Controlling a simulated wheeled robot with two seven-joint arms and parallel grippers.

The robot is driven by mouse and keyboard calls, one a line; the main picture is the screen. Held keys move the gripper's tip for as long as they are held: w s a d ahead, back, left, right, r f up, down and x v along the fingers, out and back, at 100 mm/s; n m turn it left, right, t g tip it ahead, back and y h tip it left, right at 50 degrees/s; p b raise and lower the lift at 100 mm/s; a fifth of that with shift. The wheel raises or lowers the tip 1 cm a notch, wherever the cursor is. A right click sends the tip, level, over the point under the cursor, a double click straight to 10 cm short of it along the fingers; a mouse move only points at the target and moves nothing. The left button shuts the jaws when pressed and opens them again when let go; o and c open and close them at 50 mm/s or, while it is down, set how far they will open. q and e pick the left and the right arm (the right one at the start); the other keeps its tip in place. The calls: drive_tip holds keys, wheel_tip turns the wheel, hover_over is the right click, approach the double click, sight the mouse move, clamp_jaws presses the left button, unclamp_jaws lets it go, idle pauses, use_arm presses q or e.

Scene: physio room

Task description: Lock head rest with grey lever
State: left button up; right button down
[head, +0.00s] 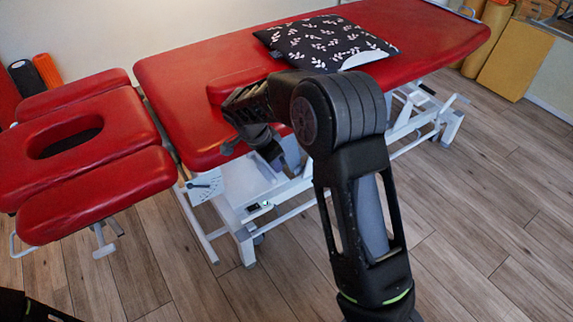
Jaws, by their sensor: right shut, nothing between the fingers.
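The red head rest (95,128) is at the left of the red treatment table (185,90). It has an oval face hole (65,141) and a separate pad on each side. A small lever (198,185) shows below the table's near left corner, by the white frame; its grey colour is hard to make out. My right gripper (256,147) is shut and empty at the table's near edge, right of this lever and apart from it. The forearm hides part of the table behind it. My left gripper is not in view.
A patterned dark cushion (325,42) lies on the table. The table's white frame (245,240) stands on a wood floor (480,230) that is clear at the right. Black and orange rolls (47,70) stand at the back left, and tan blocks (515,58) at the back right.

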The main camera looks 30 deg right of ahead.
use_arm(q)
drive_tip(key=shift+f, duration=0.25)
use_arm(e)
drive_tip(key=shift+s+a+m, duration=0.15)
drive_tip(key=shift+a+m, duration=0.45)
drive_tip(key=shift+m, duration=0.1)
